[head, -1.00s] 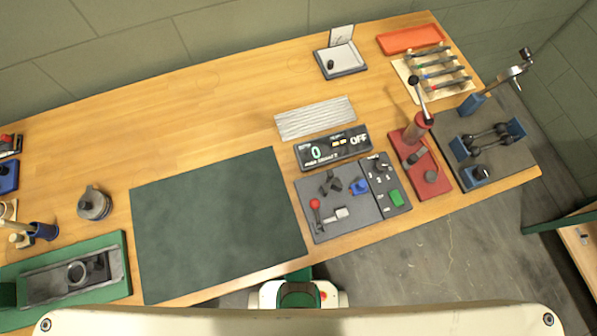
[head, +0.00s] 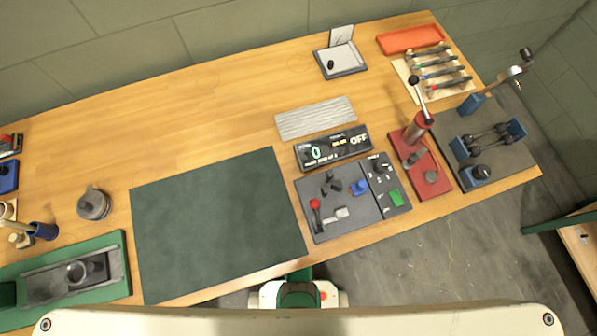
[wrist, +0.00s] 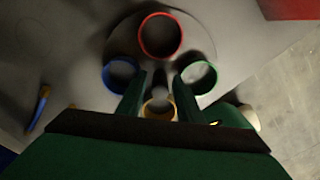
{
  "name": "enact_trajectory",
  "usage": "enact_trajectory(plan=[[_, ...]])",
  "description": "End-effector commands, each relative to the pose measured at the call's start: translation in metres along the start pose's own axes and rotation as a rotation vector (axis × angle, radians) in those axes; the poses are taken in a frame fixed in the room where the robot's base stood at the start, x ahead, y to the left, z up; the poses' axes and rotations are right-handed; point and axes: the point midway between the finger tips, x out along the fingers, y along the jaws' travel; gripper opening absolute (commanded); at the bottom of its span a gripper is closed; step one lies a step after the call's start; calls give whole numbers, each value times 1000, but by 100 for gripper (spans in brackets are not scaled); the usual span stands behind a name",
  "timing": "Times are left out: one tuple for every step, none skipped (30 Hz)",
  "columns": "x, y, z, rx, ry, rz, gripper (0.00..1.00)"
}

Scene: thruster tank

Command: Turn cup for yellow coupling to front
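In the wrist view, four cups stand around a grey round base (wrist: 198,35). The red-rimmed cup (wrist: 160,17) is at the top, the blue-rimmed cup (wrist: 106,72) at left and the green-rimmed cup (wrist: 213,75) at right. The yellow-rimmed cup (wrist: 158,101) is nearest my palm, partly hidden by my fingers. My gripper (wrist: 161,76) has its green fingers apart, with a small dark knob (wrist: 160,80) in the middle of the cups showing between their tips. I cannot tell whether the fingers touch it. The cups and my gripper are not clear in the head view.
The head view shows a wooden bench with a dark mat (head: 215,220), a control panel (head: 340,212), a display (head: 333,148), and a red base with a lever (head: 430,175). In the wrist view, a blue and yellow stick (wrist: 38,108) lies at left and a red thing (wrist: 290,8) is at the upper right.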

Motion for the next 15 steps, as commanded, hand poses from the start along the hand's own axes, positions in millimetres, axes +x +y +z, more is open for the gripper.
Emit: enact_trajectory(plan=[[-1, 0, 0, 0, 0, 1, 33], [-2, 0, 0, 0, -1, 1, 33], [-4, 0, -1, 0, 0, 0, 33], [-6, 0, -1, 0, 0, 0, 33], [-8, 0, -1, 0, 0, 0, 33], [-11, 0, -1, 0, 0, 1, 33], [-14, 0, 0, 0, -1, 1, 33], [-16, 0, 0, 0, 0, 1, 33], [-18, 0, 0, 0, 0, 1, 33], [-20, 0, 0, 0, -1, 1, 33], [-22, 0, -1, 0, 0, 1, 33], [-25, 0, -1, 0, 0, 1, 33], [-27, 0, -1, 0, 0, 0, 33], [-29, 0, -1, 0, 0, 1, 33], [-32, 0, 0, 0, -1, 1, 33]])
